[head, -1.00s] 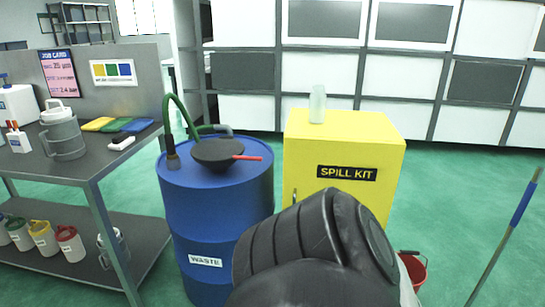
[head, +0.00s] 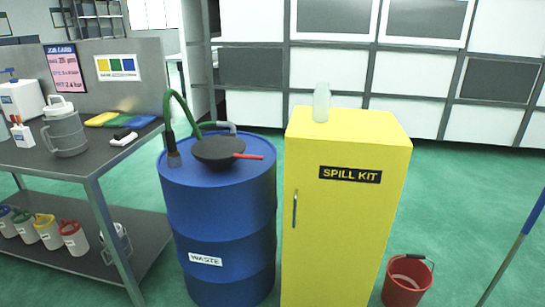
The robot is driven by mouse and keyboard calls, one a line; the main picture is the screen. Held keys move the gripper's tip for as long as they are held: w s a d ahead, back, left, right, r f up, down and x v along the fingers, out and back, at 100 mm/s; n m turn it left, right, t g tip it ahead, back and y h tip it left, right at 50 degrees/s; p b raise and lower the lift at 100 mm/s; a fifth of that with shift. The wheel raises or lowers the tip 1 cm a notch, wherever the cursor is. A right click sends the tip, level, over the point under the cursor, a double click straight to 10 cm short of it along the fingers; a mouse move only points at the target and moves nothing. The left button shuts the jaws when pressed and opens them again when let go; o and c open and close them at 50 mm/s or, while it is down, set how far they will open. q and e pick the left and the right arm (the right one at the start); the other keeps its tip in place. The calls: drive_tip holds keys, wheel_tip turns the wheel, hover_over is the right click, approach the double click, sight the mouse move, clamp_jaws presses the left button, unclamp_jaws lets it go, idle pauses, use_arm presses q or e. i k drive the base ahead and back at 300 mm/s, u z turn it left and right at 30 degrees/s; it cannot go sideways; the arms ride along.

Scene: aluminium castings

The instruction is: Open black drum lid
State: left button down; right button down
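The black drum lid (head: 217,148) is a round, dark, bowl-shaped piece with a red handle (head: 249,156) pointing right. It sits on top of the blue drum (head: 222,205), which carries a WASTE label. The lid appears down on the drum top; the opening under it cannot be seen. A green hose (head: 180,98) arches up from a fitting on the drum top and passes behind the lid. Neither of my grippers shows in the head view.
A yellow SPILL KIT cabinet (head: 345,210) stands right of the drum, with a clear bottle (head: 321,102) on top. A grey workbench (head: 95,165) with jugs and cloths is close on the left. A red bucket (head: 407,281) and a blue-handled pole (head: 528,212) are at right.

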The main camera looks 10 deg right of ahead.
sight(216, 148)
drive_tip(key=u, duration=0.65)
drive_tip(key=i, duration=1.3)
drive_tip(key=z, duration=0.3)
